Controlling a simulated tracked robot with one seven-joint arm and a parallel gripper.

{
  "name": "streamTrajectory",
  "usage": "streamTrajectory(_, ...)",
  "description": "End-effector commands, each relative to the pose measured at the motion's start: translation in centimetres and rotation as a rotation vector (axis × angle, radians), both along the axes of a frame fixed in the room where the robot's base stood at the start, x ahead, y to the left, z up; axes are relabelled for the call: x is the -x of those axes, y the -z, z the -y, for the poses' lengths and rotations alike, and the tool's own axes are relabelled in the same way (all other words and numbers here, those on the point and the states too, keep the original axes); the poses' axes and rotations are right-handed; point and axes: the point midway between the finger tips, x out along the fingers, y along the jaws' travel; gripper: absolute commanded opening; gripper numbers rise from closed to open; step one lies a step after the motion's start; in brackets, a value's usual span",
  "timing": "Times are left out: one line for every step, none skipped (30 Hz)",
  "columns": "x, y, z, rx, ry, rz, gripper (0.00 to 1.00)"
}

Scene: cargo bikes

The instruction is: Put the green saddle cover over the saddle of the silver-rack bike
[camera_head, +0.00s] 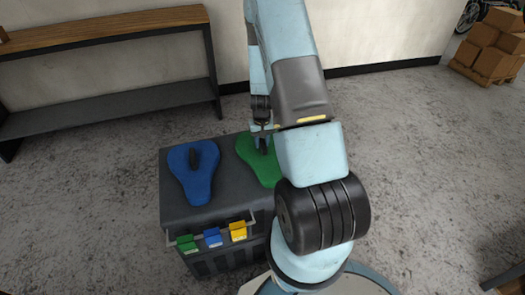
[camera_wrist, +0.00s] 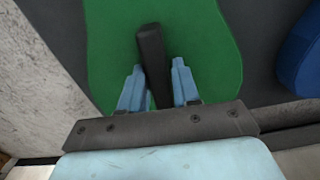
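The green saddle cover (camera_head: 251,158) lies flat on top of a dark grey box (camera_head: 225,206), partly hidden by my arm. It also fills much of the wrist view (camera_wrist: 210,40), where a black upright handle (camera_wrist: 150,45) rises from it. My gripper (camera_wrist: 158,75) is over the cover, with one blue finger on each side of the handle. A gap shows between the handle and the right finger; the left finger is very close to the handle, and I cannot tell if it touches. The silver-rack bike and its saddle cannot be made out.
A blue saddle cover (camera_head: 184,180) with a black handle lies left of the green one. Green, blue and yellow tags (camera_head: 212,238) hang on the box's front rail. A wooden-topped bench (camera_head: 100,32) stands back left. Cartons (camera_head: 492,45) stand far right.

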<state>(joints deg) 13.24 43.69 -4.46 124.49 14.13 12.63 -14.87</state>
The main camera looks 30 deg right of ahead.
Motion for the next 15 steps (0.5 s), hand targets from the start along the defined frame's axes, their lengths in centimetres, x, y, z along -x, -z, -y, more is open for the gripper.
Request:
streamTrajectory(-0.1, -0.3, 0.0, 0.001, 0.0, 0.002, 0.28)
streamTrajectory(-0.1, -0.5, 0.0, 0.001, 0.001, 0.002, 0.25)
streamTrajectory(-0.1, -0.7, 0.0, 0.001, 0.001, 0.003, 0.21)
streamTrajectory(-0.1, -0.9, 0.0, 0.001, 0.001, 0.003, 0.18)
streamTrajectory(-0.2, -1.1, 0.1, 0.001, 0.001, 0.004, 0.15)
streamTrajectory(-0.2, -1.3, 0.1, 0.001, 0.001, 0.005, 0.12)
streamTrajectory(-0.2, -1.5, 0.1, 0.001, 0.002, 0.005, 0.09)
streamTrajectory(-0.2, -1.6, 0.1, 0.002, 0.002, 0.006, 0.06)
streamTrajectory(-0.2, -1.8, 0.1, 0.002, 0.002, 0.006, 0.02)
streamTrajectory(-0.2, -2.0, 0.0, 0.002, 0.001, 0.006, 0.0)
streamTrajectory(-0.2, -2.1, 0.0, 0.001, 0.001, 0.005, 0.0)
streamTrajectory(-0.3, -2.3, 0.0, 0.001, 0.0, 0.005, 0.0)
streamTrajectory(-0.3, -2.5, 0.0, 0.001, 0.0, 0.005, 0.0)
streamTrajectory(-0.3, -2.6, 0.0, 0.002, 0.0, 0.006, 0.0)
streamTrajectory(-0.3, -2.8, 0.0, 0.002, 0.0, 0.006, 0.0)
